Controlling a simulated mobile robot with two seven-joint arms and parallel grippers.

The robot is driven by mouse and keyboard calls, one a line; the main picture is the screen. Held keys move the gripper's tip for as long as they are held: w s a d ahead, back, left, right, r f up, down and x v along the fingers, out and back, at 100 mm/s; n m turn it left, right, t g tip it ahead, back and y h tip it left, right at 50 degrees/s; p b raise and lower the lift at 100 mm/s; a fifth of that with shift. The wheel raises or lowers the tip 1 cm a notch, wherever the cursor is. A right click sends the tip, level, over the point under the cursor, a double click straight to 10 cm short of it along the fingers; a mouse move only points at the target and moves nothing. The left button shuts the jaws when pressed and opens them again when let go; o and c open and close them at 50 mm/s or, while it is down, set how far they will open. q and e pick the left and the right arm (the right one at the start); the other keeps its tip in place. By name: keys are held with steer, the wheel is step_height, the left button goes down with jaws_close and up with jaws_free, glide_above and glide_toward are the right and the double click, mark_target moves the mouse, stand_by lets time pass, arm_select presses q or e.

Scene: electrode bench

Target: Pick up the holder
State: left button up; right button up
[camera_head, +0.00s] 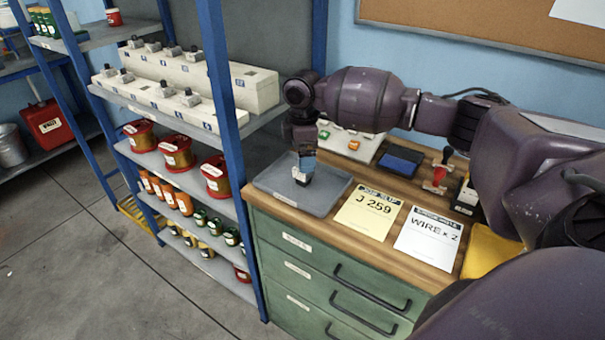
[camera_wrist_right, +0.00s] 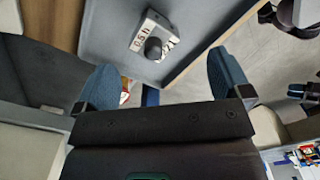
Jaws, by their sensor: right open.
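The holder looks like a small white block with dark lettering and a round dark knob. My left gripper is not in view.
The mat lies on a green drawer cabinet (camera_head: 300,268). Beside it are a "J 259" job slip (camera_head: 368,211), a "WIRE x 2" note (camera_head: 428,239), a blue ink pad (camera_head: 400,160) and stamps (camera_head: 437,177). A blue-framed shelf (camera_head: 226,110) with spools and white blocks stands close left.

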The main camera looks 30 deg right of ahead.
steer(key=shift+w+d+f+b, duration=0.15)
steer(key=shift+f+b, duration=0.05)
steer(key=shift+f, duration=1.6)
steer(key=shift+w+d+f+b, duration=0.1)
steer(key=shift+f+b, duration=0.1)
steer(key=shift+f, duration=1.55)
steer(key=shift+r, duration=0.1)
steer(key=c, duration=1.2)
